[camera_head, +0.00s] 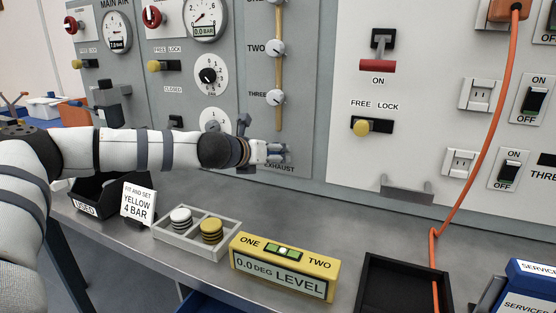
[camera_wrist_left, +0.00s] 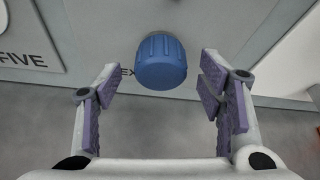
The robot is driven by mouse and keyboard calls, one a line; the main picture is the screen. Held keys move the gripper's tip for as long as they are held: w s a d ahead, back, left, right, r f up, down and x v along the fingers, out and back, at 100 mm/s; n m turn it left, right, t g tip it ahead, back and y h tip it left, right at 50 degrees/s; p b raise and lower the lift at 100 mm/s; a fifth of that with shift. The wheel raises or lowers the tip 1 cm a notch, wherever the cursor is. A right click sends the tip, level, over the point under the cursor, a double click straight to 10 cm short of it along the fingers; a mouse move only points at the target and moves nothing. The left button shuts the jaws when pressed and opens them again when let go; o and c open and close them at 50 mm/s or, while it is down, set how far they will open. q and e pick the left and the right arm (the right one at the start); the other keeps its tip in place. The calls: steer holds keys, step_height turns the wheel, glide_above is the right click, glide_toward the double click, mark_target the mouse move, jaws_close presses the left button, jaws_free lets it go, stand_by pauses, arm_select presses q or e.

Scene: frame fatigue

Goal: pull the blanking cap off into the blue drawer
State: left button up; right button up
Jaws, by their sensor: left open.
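The cap sits between and a little beyond the fingertips, not gripped. In the head view the left gripper (camera_head: 279,152) is at the panel by the EXHAUST label and hides the cap. A blue drawer edge (camera_head: 205,303) shows under the bench at the bottom. My right gripper is out of view.
On the bench are a black USED bin (camera_head: 90,195), a tray (camera_head: 164,236) of white and yellow discs, a yellow level (camera_head: 284,266) and an empty-looking black tray (camera_head: 388,288). An orange cable (camera_head: 478,165) hangs at the right.

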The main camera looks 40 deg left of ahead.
arm_select(q)
steer(key=shift+x, duration=1.1)
steer(key=shift+w+r, duration=0.1)
steer(key=shift+w, duration=0.1)
steer(key=c, duration=1.4)
steer(key=shift+s+d+p, duration=0.25)
steer(key=shift+s, duration=0.7)
steer(key=shift+s+d+p, duration=0.2)
steer(key=shift+s+d, duration=0.1)
steer(key=shift+s, duration=0.65)
